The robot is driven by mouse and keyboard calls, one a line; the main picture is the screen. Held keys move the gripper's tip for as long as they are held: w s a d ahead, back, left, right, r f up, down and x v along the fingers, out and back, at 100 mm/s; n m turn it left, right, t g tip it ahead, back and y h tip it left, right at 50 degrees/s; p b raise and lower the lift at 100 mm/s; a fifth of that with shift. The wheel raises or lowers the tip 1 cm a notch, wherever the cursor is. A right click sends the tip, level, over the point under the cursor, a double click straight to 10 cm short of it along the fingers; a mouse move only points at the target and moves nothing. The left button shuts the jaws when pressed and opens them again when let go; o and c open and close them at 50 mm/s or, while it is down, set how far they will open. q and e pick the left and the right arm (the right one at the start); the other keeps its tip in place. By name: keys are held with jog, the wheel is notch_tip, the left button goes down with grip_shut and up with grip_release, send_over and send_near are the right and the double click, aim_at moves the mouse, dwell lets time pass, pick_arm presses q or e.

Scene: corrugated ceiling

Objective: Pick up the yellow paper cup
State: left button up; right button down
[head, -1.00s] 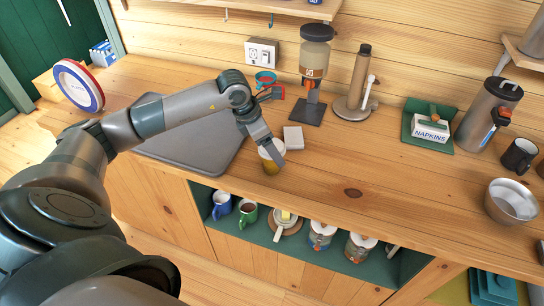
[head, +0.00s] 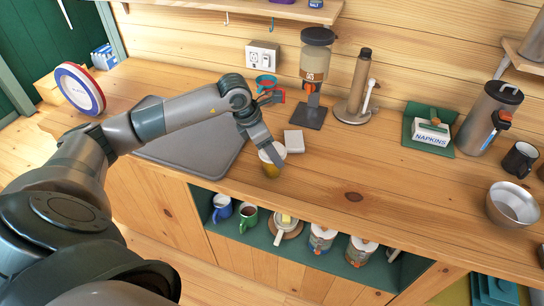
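The yellow paper cup (head: 270,171) stands on the wooden counter near its front edge, in the head view. Its upper part looks white and its lower part yellow. My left gripper (head: 270,154) reaches down to the cup from above and behind. A finger overlaps the cup's upper right side, and the other finger is hard to make out. I cannot tell whether the fingers press on the cup or are only around it. My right gripper is not in view.
A small white block (head: 294,142) lies just right of the cup. A grey mat (head: 195,150) is to the left. Behind stand a teal cup (head: 265,83) and a dispenser (head: 314,65). The counter to the right is clear up to a metal bowl (head: 511,205).

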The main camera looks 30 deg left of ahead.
pick_arm(q)
jog(key=shift+r, duration=0.1)
jog(key=shift+r+b, duration=0.5)
jog(key=r+b, duration=0.2)
jog(key=r, duration=0.1)
jog(key=shift+s+d, duration=0.15)
jog(key=shift+d, duration=0.25)
jog(key=s+d+r+b, duration=0.3)
jog(key=s+d+r, duration=0.2)
jog(key=d+r, duration=0.2)
jog(key=shift+s+d+b, duration=0.25)
jog(key=shift+d+b, duration=0.15)
jog(key=shift+d, duration=0.75)
jog(key=shift+f, duration=0.1)
